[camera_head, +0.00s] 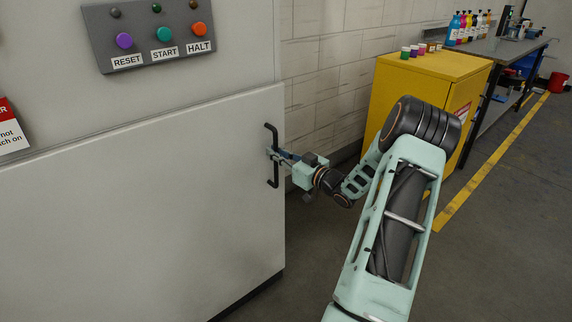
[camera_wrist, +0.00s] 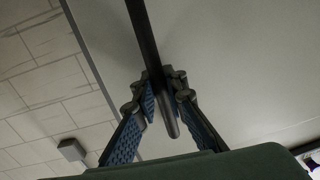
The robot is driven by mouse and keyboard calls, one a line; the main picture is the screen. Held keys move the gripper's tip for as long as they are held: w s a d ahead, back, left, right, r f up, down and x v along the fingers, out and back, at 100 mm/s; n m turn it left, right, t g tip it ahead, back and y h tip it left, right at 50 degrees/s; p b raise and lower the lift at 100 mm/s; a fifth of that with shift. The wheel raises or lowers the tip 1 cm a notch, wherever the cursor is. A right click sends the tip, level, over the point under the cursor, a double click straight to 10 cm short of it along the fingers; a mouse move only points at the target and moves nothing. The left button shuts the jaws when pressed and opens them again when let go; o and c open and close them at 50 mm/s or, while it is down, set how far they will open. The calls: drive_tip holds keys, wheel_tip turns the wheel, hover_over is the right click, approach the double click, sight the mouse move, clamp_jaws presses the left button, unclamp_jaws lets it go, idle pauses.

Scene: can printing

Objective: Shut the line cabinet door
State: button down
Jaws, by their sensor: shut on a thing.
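The line cabinet door (camera_head: 140,215) is a wide pale grey panel filling the lower left of the head view. It also shows in the wrist view (camera_wrist: 235,70). Its black vertical bar handle (camera_head: 274,180) is near the door's right edge. My gripper (camera_head: 275,154) is at the middle of this handle. In the wrist view, my gripper's fingers (camera_wrist: 163,92) are on both sides of the dark handle bar (camera_wrist: 147,35), shut on it. The door's top edge shows below the upper panel; I cannot tell whether any gap is left behind the door.
Above the door is a control panel (camera_head: 150,38) with RESET, START and HALT buttons. A yellow cabinet (camera_head: 405,85) with small cups stands behind my arm. A grey bench (camera_head: 500,48) with colored bottles is farther back. The floor (camera_head: 500,255) at right is clear.

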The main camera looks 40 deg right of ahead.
drive_tip(key=shift+w+d, duration=0.1)
drive_tip(key=shift+w, duration=0.5)
drive_tip(key=c, duration=2)
unclamp_jaws()
drive_tip(key=s, duration=0.4)
drive_tip(key=s+d, duration=0.1)
drive_tip(key=s, duration=0.3)
drive_tip(key=s+d, duration=0.1)
drive_tip(key=s, duration=0.2)
drive_tip(key=shift+s, duration=0.4)
